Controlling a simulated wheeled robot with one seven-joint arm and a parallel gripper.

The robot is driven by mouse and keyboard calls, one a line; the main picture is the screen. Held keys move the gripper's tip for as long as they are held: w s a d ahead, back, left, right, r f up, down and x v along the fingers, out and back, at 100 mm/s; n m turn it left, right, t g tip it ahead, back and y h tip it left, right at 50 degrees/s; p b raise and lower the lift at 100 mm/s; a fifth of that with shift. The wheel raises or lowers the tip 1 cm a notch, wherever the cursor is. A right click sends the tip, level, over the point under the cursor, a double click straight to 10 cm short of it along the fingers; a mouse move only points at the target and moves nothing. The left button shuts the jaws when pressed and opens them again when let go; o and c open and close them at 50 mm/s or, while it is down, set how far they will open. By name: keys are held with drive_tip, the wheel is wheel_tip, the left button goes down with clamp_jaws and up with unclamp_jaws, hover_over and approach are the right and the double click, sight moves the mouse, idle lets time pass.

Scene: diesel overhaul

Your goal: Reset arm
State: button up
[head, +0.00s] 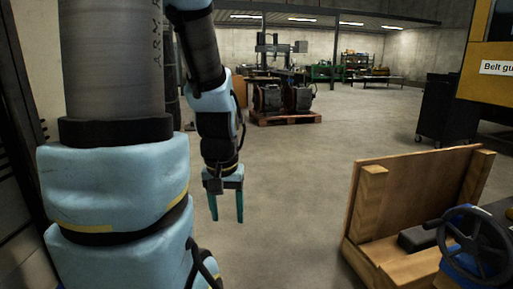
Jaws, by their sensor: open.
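My gripper (226,207) hangs at the end of my blue and grey arm, left of centre in the head view. Its two thin teal fingers point down and stand apart with nothing between them. It is in free air above the concrete floor, left of the wooden crate and apart from it. My arm fills the left side of the view.
An open wooden crate (375,215) stands at the lower right, with a dark handwheel (474,245) beside it. A black cabinet (447,112) and a yellow unit (488,75) are at the right. Machinery on a red pallet (287,118) stands farther back. The middle floor is clear.

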wheel_tip(320, 180, up, 15)
drive_tip(key=p, duration=1.2)
drive_tip(key=shift+p, duration=0.3)
